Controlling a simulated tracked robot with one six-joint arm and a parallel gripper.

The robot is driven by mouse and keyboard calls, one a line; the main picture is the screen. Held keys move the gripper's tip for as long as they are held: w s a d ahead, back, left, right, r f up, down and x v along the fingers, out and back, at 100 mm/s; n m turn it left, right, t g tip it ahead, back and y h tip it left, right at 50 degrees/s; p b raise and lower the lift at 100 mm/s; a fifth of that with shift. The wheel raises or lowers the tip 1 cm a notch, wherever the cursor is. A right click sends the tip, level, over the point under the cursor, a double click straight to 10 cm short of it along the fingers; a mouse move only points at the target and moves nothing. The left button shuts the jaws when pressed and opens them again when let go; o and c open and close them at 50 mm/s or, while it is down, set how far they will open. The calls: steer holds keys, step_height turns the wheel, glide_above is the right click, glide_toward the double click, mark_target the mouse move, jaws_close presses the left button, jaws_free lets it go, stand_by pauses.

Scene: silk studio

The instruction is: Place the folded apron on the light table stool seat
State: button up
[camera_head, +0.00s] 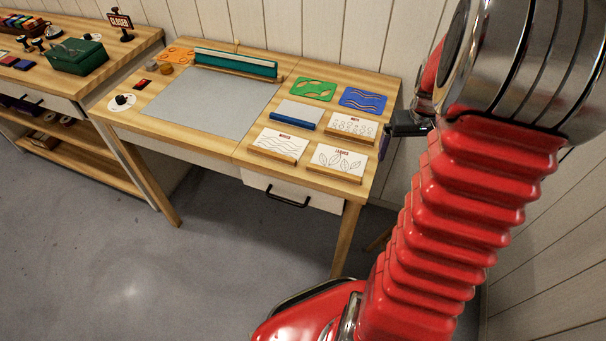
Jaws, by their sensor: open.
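No folded apron can be made out in the head view. The light table stool seat does not show clearly either; a bit of wood (379,240) shows low behind my red arm, and I cannot tell what it belongs to. My gripper (402,128) shows only as a small dark part at the right end of the wooden table, largely hidden by my arm. It is open, and nothing is seen held in it. A small purple-blue patch (384,143) shows just below it at the table's end, too hidden to identify.
The wooden table (215,138) holds a grey panel (213,104), a teal bar (236,64), green (313,89) and blue (362,99) stencils, and several cards. A drawer (291,193) is under it. Another bench (85,80) stands left. Grey floor (150,270) in front is clear.

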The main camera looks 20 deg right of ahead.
steer(key=w+a+r+n+t, duration=0.1)
steer(key=a+r, duration=0.5)
steer(key=a, duration=0.3)
steer(key=a+r+n+t, duration=0.1)
steer(key=a+r, duration=0.4)
steer(key=a, duration=0.4)
steer(key=s+a+r+n, duration=0.1)
steer(key=s+a, duration=0.2)
steer(key=a, duration=0.2)
steer(key=s+a+r+n+t, duration=0.1)
steer(key=s+a+r, duration=0.1)
steer(key=a, duration=0.3)
steer(key=s+a+r+t+y, duration=0.1)
steer(key=s+a+r, duration=0.1)
steer(key=s+a, duration=0.2)
steer(key=shift+a+r+n, duration=0.25)
steer(key=shift+a+n, duration=0.15)
steer(key=shift+a, duration=0.7)
